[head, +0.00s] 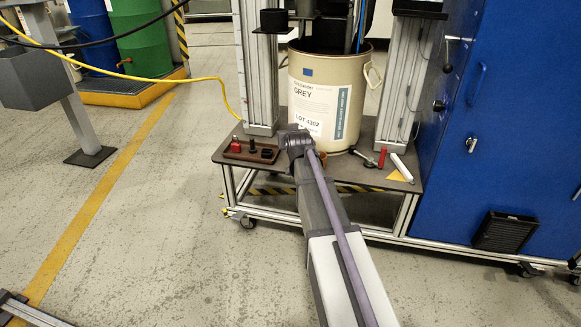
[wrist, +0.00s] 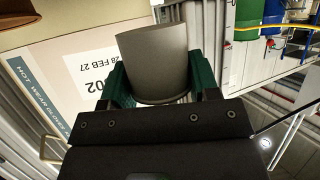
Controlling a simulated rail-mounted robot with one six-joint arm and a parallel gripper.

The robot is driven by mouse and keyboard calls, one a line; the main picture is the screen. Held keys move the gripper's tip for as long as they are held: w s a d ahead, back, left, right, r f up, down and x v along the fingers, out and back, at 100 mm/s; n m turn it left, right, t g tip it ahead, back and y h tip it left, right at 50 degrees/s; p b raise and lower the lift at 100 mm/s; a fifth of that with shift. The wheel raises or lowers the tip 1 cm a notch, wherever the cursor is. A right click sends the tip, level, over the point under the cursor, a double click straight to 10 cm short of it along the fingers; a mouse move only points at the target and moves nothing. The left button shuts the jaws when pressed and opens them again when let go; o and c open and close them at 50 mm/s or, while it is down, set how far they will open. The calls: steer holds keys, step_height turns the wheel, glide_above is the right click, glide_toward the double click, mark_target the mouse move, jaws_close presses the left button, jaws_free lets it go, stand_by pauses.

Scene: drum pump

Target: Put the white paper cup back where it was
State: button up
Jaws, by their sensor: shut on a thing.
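My gripper (wrist: 158,80) is shut on the white paper cup (wrist: 155,55), which looks grey in the shade in the wrist view. The green finger pads press on opposite sides of the cup. In the head view my arm reaches to the front of the beige drum labelled GREY (head: 327,95). There my wrist hides the fingers and the cup. The wrist view is turned over, with the drum's label (wrist: 95,75) upside down to the left of the cup. I cannot tell what is below the cup.
A dark platform (head: 370,178) carries the drum. A brown tray (head: 250,151) with small red and black parts lies on its left. A red cylinder (head: 382,158) and a white tube (head: 401,167) are on its right. Metal columns flank the drum. A blue cabinet (head: 500,130) stands at right.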

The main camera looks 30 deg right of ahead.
step_height(320, 180, down, 8)
steer(key=b, duration=0.5)
steer(key=shift+r, duration=0.5)
steer(key=shift+f, duration=0.25)
steer(key=o, duration=1)
steer(key=shift+r, duration=0.1)
